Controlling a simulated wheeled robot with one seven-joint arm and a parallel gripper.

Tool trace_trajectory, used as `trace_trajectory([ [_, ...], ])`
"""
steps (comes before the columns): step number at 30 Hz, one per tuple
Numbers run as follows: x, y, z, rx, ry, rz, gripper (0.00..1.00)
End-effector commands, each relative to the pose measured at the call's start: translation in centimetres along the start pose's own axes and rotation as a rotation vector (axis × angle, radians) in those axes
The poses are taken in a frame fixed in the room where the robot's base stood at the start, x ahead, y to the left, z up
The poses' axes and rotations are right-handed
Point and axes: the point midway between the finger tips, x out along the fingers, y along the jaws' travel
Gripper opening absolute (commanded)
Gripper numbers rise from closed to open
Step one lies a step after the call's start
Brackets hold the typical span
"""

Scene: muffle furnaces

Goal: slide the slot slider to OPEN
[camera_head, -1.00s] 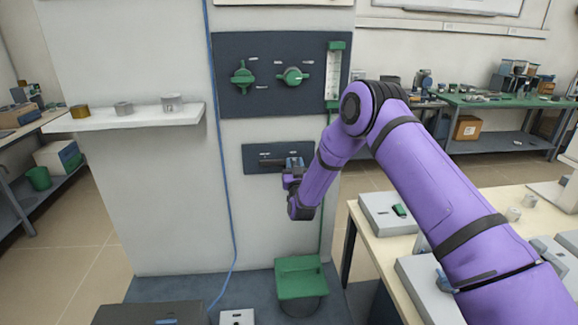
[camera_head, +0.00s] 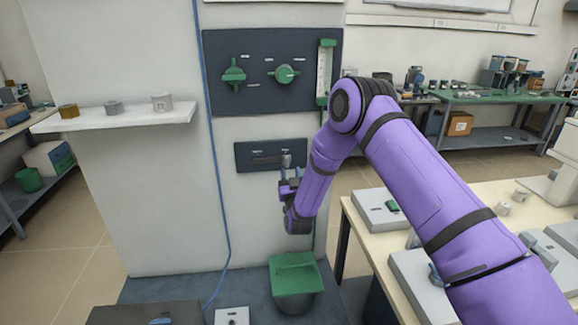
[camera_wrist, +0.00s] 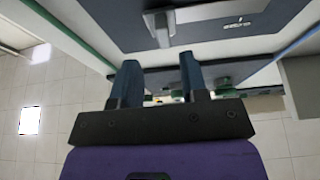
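The slot slider panel (camera_head: 243,158) is a dark plate on the grey column, with a horizontal slot. The grey slider handle (camera_head: 286,159) stands at the slot's right end. Its small labels are too blurred to read. My gripper (camera_head: 289,178) is just below and in front of the handle, apart from it. In the wrist view my gripper (camera_wrist: 159,68) has its two blue-grey fingers spread with nothing between them. The slider handle (camera_wrist: 162,28) shows beyond the fingertips in that view, not between them.
A panel with green knobs (camera_head: 284,73) and a flow tube is above. A white shelf (camera_head: 115,119) with small cylinders juts out at left. A blue cable (camera_head: 218,180) hangs left of the slider panel. A green-topped bin (camera_head: 293,274) stands below, a bench (camera_head: 352,216) at right.

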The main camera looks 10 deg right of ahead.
Motion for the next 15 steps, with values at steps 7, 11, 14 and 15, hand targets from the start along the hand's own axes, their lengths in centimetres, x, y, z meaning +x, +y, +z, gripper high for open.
trace_trajectory([
  [7,-4.0,0.0,0.1,0.000,-0.002,-0.001,0.40],
  [11,-5.1,0.0,0.0,0.000,-0.001,-0.001,0.40],
  [14,-5.3,0.0,0.0,0.000,0.000,0.000,0.40],
  [15,-5.4,0.0,0.0,0.000,0.000,0.000,0.40],
])
